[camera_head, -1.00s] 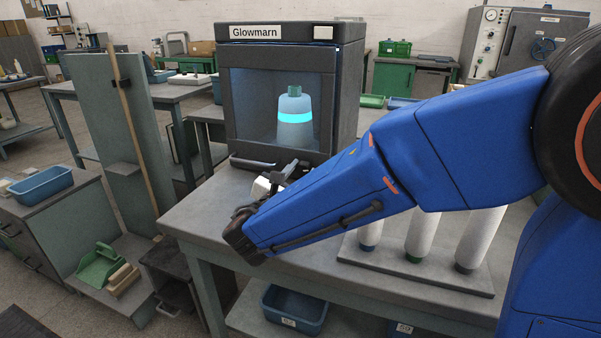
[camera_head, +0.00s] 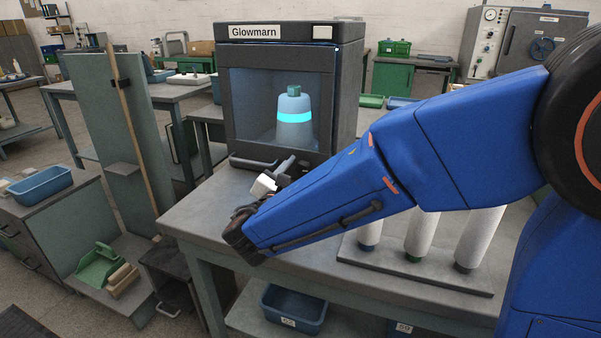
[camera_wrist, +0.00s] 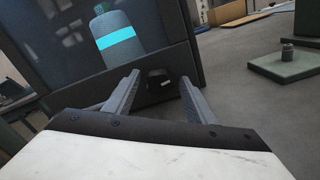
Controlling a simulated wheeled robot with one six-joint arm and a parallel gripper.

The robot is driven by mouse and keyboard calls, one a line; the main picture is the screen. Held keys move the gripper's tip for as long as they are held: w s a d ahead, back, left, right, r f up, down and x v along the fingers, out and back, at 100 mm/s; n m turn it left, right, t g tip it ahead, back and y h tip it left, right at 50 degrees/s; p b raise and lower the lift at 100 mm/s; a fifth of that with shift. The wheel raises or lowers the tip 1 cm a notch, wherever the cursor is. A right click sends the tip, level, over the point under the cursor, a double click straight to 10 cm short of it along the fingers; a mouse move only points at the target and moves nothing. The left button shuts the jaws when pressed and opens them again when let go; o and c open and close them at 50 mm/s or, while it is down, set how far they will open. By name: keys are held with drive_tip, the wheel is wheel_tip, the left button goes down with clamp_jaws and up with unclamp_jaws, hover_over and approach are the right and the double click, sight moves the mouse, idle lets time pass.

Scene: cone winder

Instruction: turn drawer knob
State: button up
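The cabinet labelled "Glowmarn" (camera_head: 345,100) stands on the bench, with a blue-white cone with a glowing cyan band (camera_head: 293,118) behind its window. In the wrist view a small dark knob (camera_wrist: 158,79) with a pale mark sits low on the cabinet front. My gripper (camera_wrist: 160,76) is open, with one finger on each side of the knob in that view. Gaps show between the knob and both fingers. I cannot tell how far the tips reach along it. In the head view my gripper (camera_head: 285,167) is just before the cabinet's lower front, and the knob cannot be made out.
The bench (camera_head: 195,215) is clear left of my arm. In the wrist view a green plate (camera_wrist: 287,68) with a small metal piece lies to the right. A partition with a pole (camera_head: 110,130) stands left.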

drive_tip(key=v, duration=1.7)
drive_tip(key=shift+s+a, duration=0.1)
drive_tip(key=shift+s, duration=0.05)
idle(0.3)
